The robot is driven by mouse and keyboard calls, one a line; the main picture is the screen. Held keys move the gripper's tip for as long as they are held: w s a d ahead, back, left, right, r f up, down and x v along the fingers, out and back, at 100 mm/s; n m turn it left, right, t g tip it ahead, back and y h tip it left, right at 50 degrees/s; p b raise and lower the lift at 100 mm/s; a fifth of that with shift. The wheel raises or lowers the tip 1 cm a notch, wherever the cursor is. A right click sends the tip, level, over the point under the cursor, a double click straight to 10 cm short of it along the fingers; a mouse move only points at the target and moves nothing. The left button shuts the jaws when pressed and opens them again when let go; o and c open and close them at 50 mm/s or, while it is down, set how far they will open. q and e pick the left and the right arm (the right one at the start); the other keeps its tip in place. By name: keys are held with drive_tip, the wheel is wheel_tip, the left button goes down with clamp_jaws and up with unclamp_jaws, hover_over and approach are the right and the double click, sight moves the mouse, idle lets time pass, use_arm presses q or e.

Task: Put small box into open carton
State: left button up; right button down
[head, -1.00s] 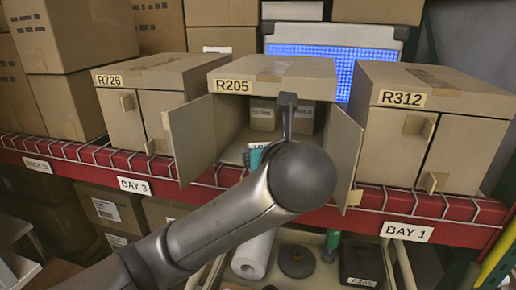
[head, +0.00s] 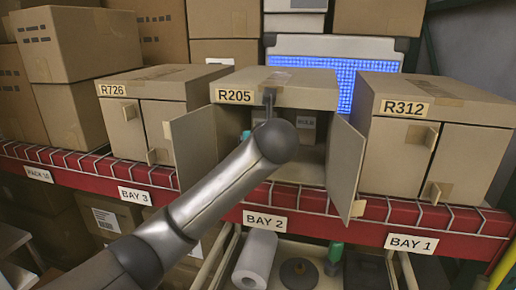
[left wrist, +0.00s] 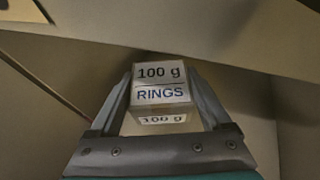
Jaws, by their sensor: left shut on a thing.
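The open carton R205 (head: 238,97) stands on the shelf with both door flaps swung outward. My left arm reaches into its opening in the head view, and the arm hides most of the gripper there. In the left wrist view my left gripper (left wrist: 160,75) is shut on a small box (left wrist: 160,94) labelled "100 g RINGS", held between its two fingers. Carton walls surround it in that view. I cannot tell whether the small box touches the carton floor. My right gripper is not in view.
Small labelled boxes (head: 306,127) stand at the back inside the carton. Closed cartons R726 (head: 125,91) and R312 (head: 404,108) flank it. The right flap (head: 345,160) juts forward. A tray below holds a white roll (head: 256,258).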

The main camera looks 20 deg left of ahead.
use_arm(q)
drive_tip(key=shift+f, duration=1.1)
drive_tip(key=shift+f, duration=0.15)
drive_tip(key=o, duration=1.4)
drive_tip(key=shift+v, duration=6.05)
